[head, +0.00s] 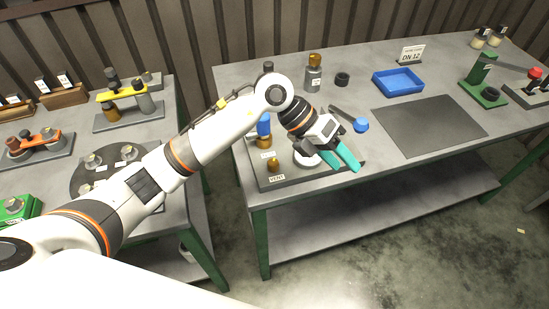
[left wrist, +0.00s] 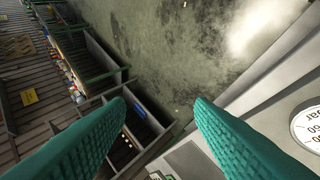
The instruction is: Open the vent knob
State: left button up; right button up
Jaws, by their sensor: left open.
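The brass vent knob (head: 273,162) stands on a grey base plate (head: 295,182) at the left front of the main table, behind a label reading VENT (head: 277,178). My left gripper (head: 347,168) has teal fingers, spread and empty. It is to the right of the knob, over the plate's right side near the table's front edge, and apart from the knob. In the left wrist view its fingers (left wrist: 158,103) are apart with the floor between them. The knob cannot be made out there. My right gripper is not in view.
A blue part (head: 264,125) stands behind the knob. A white dial (left wrist: 309,126) shows at the wrist view's right edge. A blue cap (head: 361,125), dark mat (head: 430,125) and blue tray (head: 398,82) lie to the right. A side table (head: 160,128) holds several fixtures.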

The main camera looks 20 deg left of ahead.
pick_arm(q)
jog(key=w+a+f+y, duration=0.2)
jog(key=w+a+y, duration=0.3)
jog(key=a, duration=0.4)
jog(key=r+n+y, duration=0.1)
jog(key=n+y, duration=0.1)
jog(key=y, duration=0.3)
send_over(274, 161)
jog(key=shift+t, duration=0.4)
notch_tip(274, 161, down, 11)
jog(key=p, duration=0.2)
jog(key=shift+f+p, duration=0.15)
jog(key=shift+p, duration=0.25)
jog(key=shift+c, duration=0.4)
jog(key=c, duration=0.9)
